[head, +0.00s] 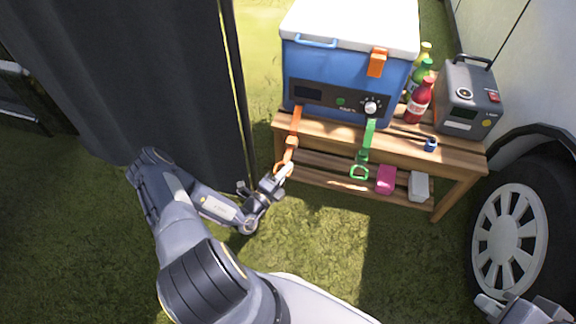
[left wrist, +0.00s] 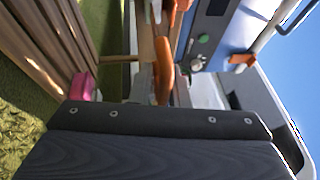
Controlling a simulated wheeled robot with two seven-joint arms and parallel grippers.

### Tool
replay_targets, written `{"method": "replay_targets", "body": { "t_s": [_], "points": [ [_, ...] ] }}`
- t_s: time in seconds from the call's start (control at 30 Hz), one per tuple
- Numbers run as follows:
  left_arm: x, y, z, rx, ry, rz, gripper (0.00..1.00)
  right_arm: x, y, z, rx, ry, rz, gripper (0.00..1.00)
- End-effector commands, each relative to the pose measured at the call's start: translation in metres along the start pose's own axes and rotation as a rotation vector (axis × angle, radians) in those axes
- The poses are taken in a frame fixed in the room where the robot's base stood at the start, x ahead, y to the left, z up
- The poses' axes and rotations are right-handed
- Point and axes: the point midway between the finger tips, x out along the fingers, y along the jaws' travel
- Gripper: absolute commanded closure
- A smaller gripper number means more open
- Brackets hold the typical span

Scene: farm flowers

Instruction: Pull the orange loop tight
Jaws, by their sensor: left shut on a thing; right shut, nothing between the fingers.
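An orange strap (head: 294,128) hangs down the front left of the blue cooler box (head: 340,73), over the wooden table's edge. Its orange loop (head: 278,167) is at the lower end. My left gripper (head: 286,171) is shut on the orange loop, just in front of the table. In the left wrist view the orange loop (left wrist: 165,78) rises from behind the dark gripper body, which hides the fingertips. My right gripper (head: 517,309) is partly in view at the bottom right corner, shut and empty, far from the strap.
A green strap with a loop (head: 360,171) hangs to the right. A pink block (head: 386,180) and a grey block (head: 419,186) are on the lower shelf of the table (head: 455,157). Bottles (head: 418,101) and a grey device (head: 467,98) stand right of the cooler. A dark curtain (head: 130,80) is at left.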

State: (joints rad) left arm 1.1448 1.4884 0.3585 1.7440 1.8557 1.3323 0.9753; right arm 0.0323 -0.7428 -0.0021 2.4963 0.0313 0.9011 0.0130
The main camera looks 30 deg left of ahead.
Motion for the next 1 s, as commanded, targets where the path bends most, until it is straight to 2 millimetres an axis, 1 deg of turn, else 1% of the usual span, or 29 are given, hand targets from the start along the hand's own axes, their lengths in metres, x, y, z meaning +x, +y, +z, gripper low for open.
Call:
{"method": "replay_targets", "body": {
  "t_s": [0.03, 0.1, 0.13, 0.23, 0.27, 0.47, 0.57, 0.67, 0.9, 1.0],
  "points": [
    [-0.001, -0.005, -0.002, -0.002, 0.002, -0.016, 1.0, -0.001, 0.0, 0.0, 0.0, 0.0, 0.0, 1.0],
    [-0.001, -0.005, -0.002, -0.003, 0.003, -0.016, 1.0, -0.001, 0.0, 0.0, 0.0, 0.0, 0.0, 1.0],
    [-0.001, -0.005, -0.002, -0.003, 0.003, -0.015, 0.83, -0.001, 0.0, 0.0, 0.0, 0.0, 0.0, 1.0],
    [-0.001, -0.005, -0.002, -0.004, 0.003, -0.013, 0.7, -0.001, 0.0, 0.0, 0.0, 0.0, 0.0, 1.0],
    [-0.001, -0.005, -0.002, -0.004, 0.003, -0.013, 0.68, -0.001, 0.0, 0.0, 0.0, 0.0, 0.0, 1.0],
    [-0.001, -0.003, -0.002, -0.004, 0.002, -0.009, 0.68, 0.0, 0.0, 0.0, 0.0, 0.0, 0.0, 1.0],
    [-0.006, -0.003, -0.001, -0.004, 0.001, -0.007, 0.68, -0.002, -0.001, -0.001, 0.0, 0.0, 0.0, 1.0],
    [-0.019, -0.004, -0.001, -0.004, -0.001, -0.006, 0.68, -0.005, -0.002, -0.003, 0.0, 0.0, 0.0, 1.0],
    [-0.06, -0.004, -0.001, -0.004, -0.002, -0.007, 0.68, -0.013, -0.006, -0.006, 0.0, 0.0, 0.0, 1.0],
    [-0.072, -0.004, -0.001, -0.003, -0.001, -0.009, 0.68, -0.014, -0.006, -0.007, 0.0, 0.0, 0.0, 1.0]
  ]
}}
